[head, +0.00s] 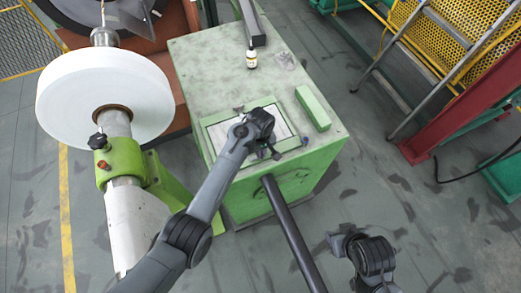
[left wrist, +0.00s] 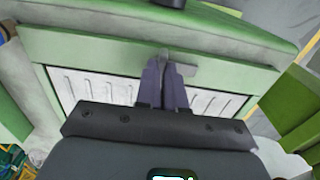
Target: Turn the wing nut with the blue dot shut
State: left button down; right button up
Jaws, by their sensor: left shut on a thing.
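The green cabinet (head: 215,75) has a pale ribbed panel (head: 219,134) in a green frame on its top. My left gripper (head: 270,153) reaches over this panel to the frame's near edge. In the left wrist view its two fingers (left wrist: 164,82) are closed on a small grey wing nut (left wrist: 182,69) at the middle of that edge. No blue dot shows on this nut; the fingers cover part of it. Another small grey fitting (head: 238,108) shows at the frame's far edge. A small bluish spot (head: 305,140) shows by the near right corner. My right gripper (head: 338,242) hangs clear of the cabinet.
A large white reel (head: 80,95) on a shaft stands at the left. A ladder (head: 440,65) and red beam are at the right, with open floor between.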

pick_arm(q)
jog(key=shift+r+m+p, duration=0.2)
jog(key=shift+m+p, duration=0.9)
jog(key=shift+m, duration=0.4)
jog(key=m+p, duration=0.1)
jog(key=m, duration=0.3)
jog(key=shift+f+m+p, duration=0.1)
jog(key=shift+m+p, duration=0.2)
jog(key=shift+p, duration=0.05)
jog(key=m, duration=0.5)
jog(key=shift+p, duration=0.35)
jog(key=m, duration=0.4)
jog(key=shift+m, duration=0.6)
jog(key=c, duration=1.2)
grip_release()
jog(key=shift+c, duration=0.2)
